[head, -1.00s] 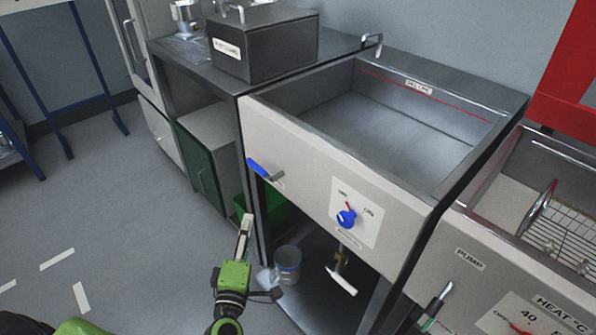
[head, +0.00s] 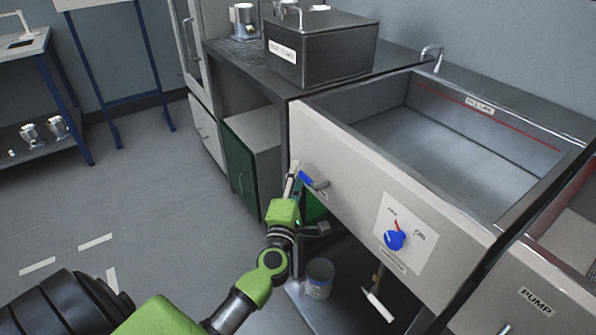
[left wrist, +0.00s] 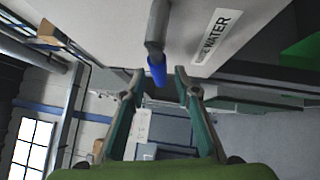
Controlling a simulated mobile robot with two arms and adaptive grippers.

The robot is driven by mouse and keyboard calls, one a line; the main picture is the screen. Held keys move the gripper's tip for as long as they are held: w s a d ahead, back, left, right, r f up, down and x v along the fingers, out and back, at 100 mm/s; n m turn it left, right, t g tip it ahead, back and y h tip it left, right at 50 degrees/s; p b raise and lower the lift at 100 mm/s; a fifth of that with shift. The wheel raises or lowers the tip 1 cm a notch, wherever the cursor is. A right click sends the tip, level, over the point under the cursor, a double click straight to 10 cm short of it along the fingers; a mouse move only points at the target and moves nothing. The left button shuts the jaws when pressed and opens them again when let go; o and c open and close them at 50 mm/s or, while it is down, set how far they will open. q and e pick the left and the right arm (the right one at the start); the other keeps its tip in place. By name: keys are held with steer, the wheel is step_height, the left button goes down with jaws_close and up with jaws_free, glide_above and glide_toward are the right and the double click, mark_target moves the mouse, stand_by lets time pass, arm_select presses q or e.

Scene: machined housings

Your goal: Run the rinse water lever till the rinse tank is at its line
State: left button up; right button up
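The rinse tank (head: 345,155) is a pale-fronted basin with a red fill line (head: 530,134) high on its inner back wall. Its inside looks bare grey; I cannot make out a water level. The rinse water lever (head: 313,182) has a blue grip on a grey stem at the left of the front panel. In the left wrist view the lever's blue grip (left wrist: 157,72) points down between the fingertips, with a WATER label (left wrist: 217,37) beside it. My left gripper (head: 294,172) is open at the lever, fingers on either side and not closed on it. My right gripper is out of view.
A blue knob (head: 394,240) with a red pointer sits on the panel right of the lever. A white-handled valve (head: 377,303) hangs below the tank. A bucket (head: 319,278) stands underneath. A dark box (head: 320,48) sits on the counter. The floor at left is clear.

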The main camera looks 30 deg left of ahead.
arm_select(q)
steer(key=shift+x, duration=0.95)
steer(key=shift+c, duration=0.5)
jaws_close()
